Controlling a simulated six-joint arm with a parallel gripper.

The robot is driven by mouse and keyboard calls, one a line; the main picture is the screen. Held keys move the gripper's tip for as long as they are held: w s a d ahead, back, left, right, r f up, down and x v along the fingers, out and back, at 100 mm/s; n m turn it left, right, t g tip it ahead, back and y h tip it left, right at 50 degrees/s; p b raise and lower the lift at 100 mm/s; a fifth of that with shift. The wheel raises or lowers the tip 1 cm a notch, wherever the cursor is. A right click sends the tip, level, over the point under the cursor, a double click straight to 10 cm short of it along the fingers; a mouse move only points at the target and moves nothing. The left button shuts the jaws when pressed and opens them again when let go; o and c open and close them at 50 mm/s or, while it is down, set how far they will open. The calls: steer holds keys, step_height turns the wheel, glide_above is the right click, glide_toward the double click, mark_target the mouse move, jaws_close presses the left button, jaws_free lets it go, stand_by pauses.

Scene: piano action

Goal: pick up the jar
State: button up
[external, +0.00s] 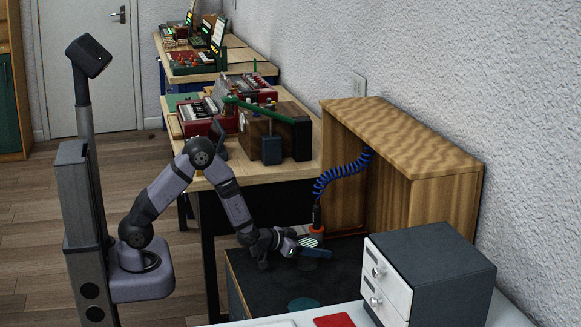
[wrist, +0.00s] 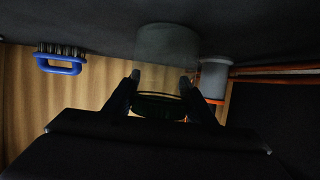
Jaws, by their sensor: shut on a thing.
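The jar (wrist: 167,45) is a see-through, greyish vessel with a dark green band or lid (wrist: 160,104) at its lower end in the wrist view. My gripper (wrist: 160,80) is shut on it, with one dark finger on each side. In the external view my gripper (external: 290,246) is low over the dark bench top, beside the grey and orange holder. The jar is hard to make out there. I cannot tell whether it touches the surface.
The grey holder (wrist: 215,78) is close right of the jar; it also shows externally (external: 317,233) under a blue coiled cord (external: 340,174). A blue-handled brush (wrist: 60,66) is left. A drawer cabinet (external: 425,270) and wooden hutch (external: 440,200) bound the dark bench (external: 255,280).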

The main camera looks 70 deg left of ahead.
steer(key=shift+r, duration=0.4)
jaws_close()
step_height(320, 180, up, 9)
steer(key=p, duration=0.3)
